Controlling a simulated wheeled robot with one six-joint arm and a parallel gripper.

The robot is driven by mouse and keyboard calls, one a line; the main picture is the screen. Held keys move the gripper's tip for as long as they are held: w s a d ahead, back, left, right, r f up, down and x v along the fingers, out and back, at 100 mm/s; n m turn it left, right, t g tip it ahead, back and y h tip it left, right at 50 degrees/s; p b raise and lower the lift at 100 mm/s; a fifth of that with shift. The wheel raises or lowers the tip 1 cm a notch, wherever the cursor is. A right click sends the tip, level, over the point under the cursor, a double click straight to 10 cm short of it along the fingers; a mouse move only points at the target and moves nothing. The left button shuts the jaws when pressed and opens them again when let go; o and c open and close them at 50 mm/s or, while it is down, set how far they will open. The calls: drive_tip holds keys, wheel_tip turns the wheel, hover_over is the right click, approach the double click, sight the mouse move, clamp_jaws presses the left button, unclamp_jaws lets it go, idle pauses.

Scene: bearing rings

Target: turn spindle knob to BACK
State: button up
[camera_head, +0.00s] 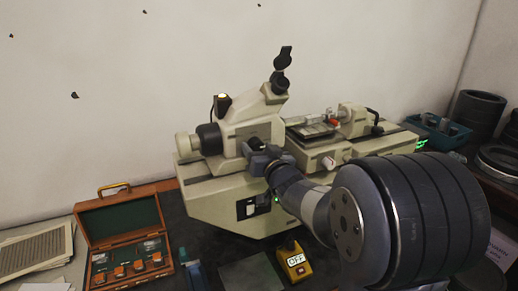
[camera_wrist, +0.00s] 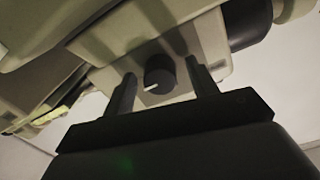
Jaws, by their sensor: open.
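A round dark knob (camera_wrist: 159,78) with a white pointer mark sits on the cream measuring machine (camera_head: 225,205). In the wrist view the pointer is toward the knob's left side; I cannot read any labels around it. My gripper (camera_wrist: 160,70) is open, with one finger on each side of the knob. Visible gaps show between the fingers and the knob, and I cannot tell how deep the fingers reach. In the head view my gripper (camera_head: 258,157) is at the machine's front, below the eyepiece, and it hides the knob.
A yellow box (camera_head: 293,263) marked OFF stands on the dark bench in front of the machine. An open wooden case (camera_head: 122,225) with small parts is at the left, beside papers (camera_head: 35,250). Black rings (camera_head: 478,112) are stacked at the right. A wall is behind.

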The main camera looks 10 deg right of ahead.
drive_tip(key=c, duration=1)
drive_tip(key=shift+o, duration=0.2)
drive_tip(key=shift+f+n+b, duration=0.1)
drive_tip(key=shift+n+b, duration=0.3)
drive_tip(key=shift+b, duration=0.2)
drive_tip(key=n+b, duration=0.2)
drive_tip(key=b, duration=0.1)
drive_tip(key=shift+f+n, duration=0.15)
drive_tip(key=shift+n, duration=0.25)
drive_tip(key=n+b, duration=0.4)
drive_tip(key=shift+d+n, duration=0.1)
drive_tip(key=shift+n, duration=0.2)
drive_tip(key=n+b, duration=0.2)
drive_tip(key=n, duration=0.3)
drive_tip(key=shift+n+b, duration=0.3)
drive_tip(key=shift+b, duration=0.1)
drive_tip(key=shift+d+r+n+y+b, duration=0.15)
drive_tip(key=shift+n+b, duration=0.1)
drive_tip(key=shift+n, duration=0.5)
drive_tip(key=shift+a+n+y+b, duration=0.1)
drive_tip(key=shift+n+b, duration=0.2)
drive_tip(key=shift+n, duration=0.5)
drive_tip(key=shift+d+r+n+y+b, duration=0.15)
drive_tip(key=shift+n+b, duration=0.1)
drive_tip(key=shift+n, duration=0.5)
drive_tip(key=shift+a, duration=0.1)
